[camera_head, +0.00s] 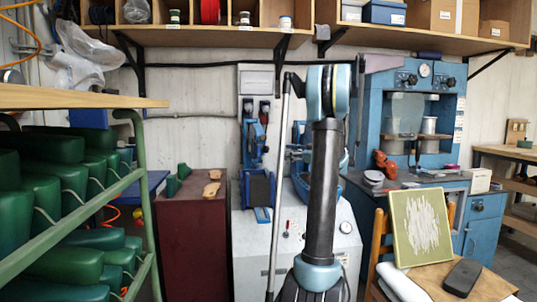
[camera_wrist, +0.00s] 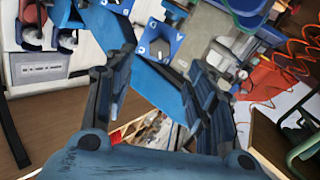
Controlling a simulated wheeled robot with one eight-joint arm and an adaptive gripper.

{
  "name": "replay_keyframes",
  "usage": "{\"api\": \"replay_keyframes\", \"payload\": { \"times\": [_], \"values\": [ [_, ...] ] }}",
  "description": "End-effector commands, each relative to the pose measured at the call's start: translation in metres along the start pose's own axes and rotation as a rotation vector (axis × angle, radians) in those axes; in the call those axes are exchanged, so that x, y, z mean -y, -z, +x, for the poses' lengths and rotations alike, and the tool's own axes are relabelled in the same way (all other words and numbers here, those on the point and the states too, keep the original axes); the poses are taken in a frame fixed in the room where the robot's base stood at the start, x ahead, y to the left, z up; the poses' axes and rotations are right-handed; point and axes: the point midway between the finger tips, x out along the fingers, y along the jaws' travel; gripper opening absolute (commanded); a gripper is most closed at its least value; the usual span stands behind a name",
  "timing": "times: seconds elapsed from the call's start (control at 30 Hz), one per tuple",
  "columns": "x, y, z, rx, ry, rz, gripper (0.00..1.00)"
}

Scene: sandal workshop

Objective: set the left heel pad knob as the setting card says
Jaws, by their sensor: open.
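In the wrist view my gripper (camera_wrist: 163,66) is open, with nothing between its fingers. Beyond the fingertips is a blue square plate with a grey round knob (camera_wrist: 160,47) and white marks; a similar plate with a knob (camera_wrist: 115,3) is cut by the top edge. I cannot tell which is the left heel pad knob or read their settings. A pale panel with a grey printed label (camera_wrist: 42,68) is at the left; its text is unreadable. In the head view the pale machine (camera_head: 290,250) with its upright panel (camera_head: 256,80) is partly hidden by my arm.
A green rack (camera_head: 135,190) with several green lasts stands at the left. A dark red cabinet (camera_head: 192,245) is beside the machine. A blue press (camera_head: 425,125) stands right of it. A chair with a green-framed board (camera_head: 400,215) is in the right foreground. Shelves run above.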

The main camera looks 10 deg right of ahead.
Motion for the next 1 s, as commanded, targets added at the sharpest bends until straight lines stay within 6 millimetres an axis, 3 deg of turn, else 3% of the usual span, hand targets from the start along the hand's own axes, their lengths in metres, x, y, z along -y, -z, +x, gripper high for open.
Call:
{"api": "replay_keyframes", "payload": {
  "times": [0.5,0.7,1.0],
  "values": [
    [0.001,0.0,0.088,0.0,0.003,0.001,0.51],
    [0.001,0.0,0.104,0.0,0.002,0.001,0.51],
    [0.0,0.0,0.107,0.001,0.0,0.001,0.51]
  ]
}}
